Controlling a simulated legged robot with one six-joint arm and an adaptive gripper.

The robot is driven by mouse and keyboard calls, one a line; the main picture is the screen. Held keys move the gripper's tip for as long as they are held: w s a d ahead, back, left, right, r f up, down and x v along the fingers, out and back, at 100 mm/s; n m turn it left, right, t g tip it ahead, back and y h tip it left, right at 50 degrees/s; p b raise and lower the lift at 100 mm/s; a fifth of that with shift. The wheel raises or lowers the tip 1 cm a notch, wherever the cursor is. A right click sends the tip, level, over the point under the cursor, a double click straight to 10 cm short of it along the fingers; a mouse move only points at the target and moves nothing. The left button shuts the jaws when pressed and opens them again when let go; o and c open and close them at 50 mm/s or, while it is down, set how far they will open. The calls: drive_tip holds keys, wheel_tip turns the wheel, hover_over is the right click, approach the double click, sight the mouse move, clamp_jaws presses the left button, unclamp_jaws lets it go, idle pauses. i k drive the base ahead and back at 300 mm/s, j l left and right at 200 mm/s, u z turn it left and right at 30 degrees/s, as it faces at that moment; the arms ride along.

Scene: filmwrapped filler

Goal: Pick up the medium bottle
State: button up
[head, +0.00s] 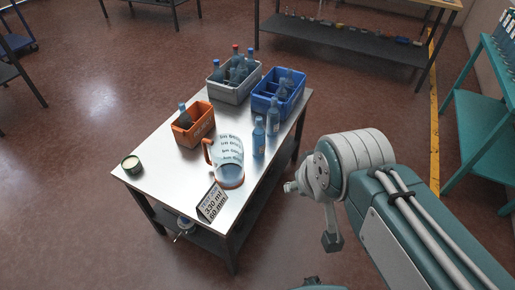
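Two clear blue bottles stand upright on the metal table near its right edge: a front bottle (258,139) and another bottle (273,118) just behind it. More bottles stand in the crates. Which is the medium one I cannot tell for sure. A small sign (211,203) on the near edge reads 330 ml and 60 mm. My gripper (311,212) is off the table's right side, apart from the bottles. Its two fingers are spread, with nothing seen between them.
The table (158,165) also holds a large jug (229,163) with liquid, a small tin (131,163), an orange crate (197,126) with a bottle, a grey crate (236,94) and a blue crate (264,103) with bottles. A teal shelf (480,125) stands far right. Floor around the table is open.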

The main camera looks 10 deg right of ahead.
sight(259, 133)
drive_tip(key=i+l+u, duration=0.1)
drive_tip(key=l+u, duration=0.35)
drive_tip(key=l, duration=0.3)
drive_tip(key=l+u, duration=0.45)
drive_tip(key=l, duration=0.3)
drive_tip(key=i+l+u, duration=0.35)
drive_tip(key=l, duration=0.25)
drive_tip(key=i+l+u, duration=0.2)
drive_tip(key=l, duration=0.15)
drive_tip(key=i+l+u, duration=0.15)
drive_tip(key=l, duration=0.2)
drive_tip(key=i+l+u, duration=0.1)
drive_tip(key=i+l, duration=0.1)
